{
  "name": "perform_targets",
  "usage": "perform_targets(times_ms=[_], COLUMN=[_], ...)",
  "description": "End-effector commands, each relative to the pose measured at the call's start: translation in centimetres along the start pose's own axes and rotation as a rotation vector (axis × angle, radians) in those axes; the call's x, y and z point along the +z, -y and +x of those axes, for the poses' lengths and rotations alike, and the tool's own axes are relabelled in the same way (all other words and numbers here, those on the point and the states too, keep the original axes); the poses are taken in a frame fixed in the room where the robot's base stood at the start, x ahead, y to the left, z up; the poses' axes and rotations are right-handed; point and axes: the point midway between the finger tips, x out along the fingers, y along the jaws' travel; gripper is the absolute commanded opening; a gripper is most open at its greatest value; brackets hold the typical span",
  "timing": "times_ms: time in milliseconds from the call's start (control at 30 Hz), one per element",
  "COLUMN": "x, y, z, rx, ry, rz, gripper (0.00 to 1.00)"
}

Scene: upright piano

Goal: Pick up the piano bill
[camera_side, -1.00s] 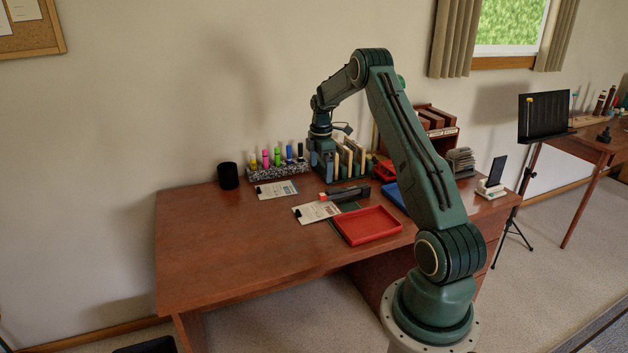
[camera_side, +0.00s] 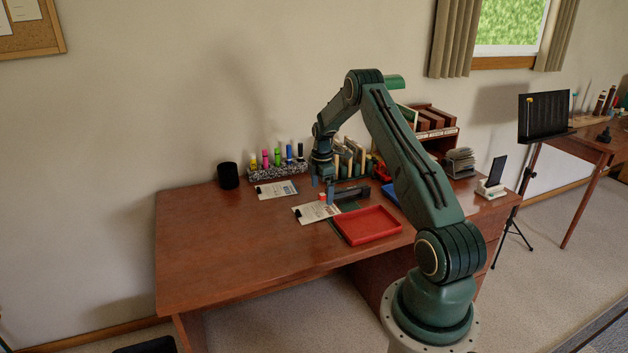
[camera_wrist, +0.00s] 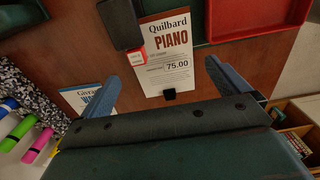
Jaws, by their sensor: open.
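The piano bill is a white sheet headed "Quilbard PIANO" with "75.00" on it (camera_wrist: 168,52) in the wrist view. A small black clip sits on its edge nearest my gripper. In the side view the bill (camera_side: 308,214) lies on the desk left of the red tray. My gripper (camera_side: 322,198) is open and points down above the desk by the bill. In the wrist view its two blue fingers (camera_wrist: 160,72) are spread either side of the bill's clip end, with nothing between them held. A dark block and a small red-and-white piece cover the bill's upper left edge.
A second sheet (camera_side: 276,189) with blue lettering lies behind the bill. The dark long block (camera_side: 353,192) and red tray (camera_side: 368,226) stand close on the right. A speckled marker holder (camera_side: 276,171) and black cup (camera_side: 228,176) are behind. The desk's left front is clear.

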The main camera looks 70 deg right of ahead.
Motion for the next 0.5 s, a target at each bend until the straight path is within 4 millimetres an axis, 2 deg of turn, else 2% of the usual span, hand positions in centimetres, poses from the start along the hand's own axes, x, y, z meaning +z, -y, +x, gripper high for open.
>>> perform_targets(times_ms=[367,500], x=[0.0,-0.1], y=[0.0,0.1], z=[0.9,1.9], rx=[0.0,-0.001], ry=[0.0,0.0], rz=[0.0,0.0], gripper=[1.0,1.0])
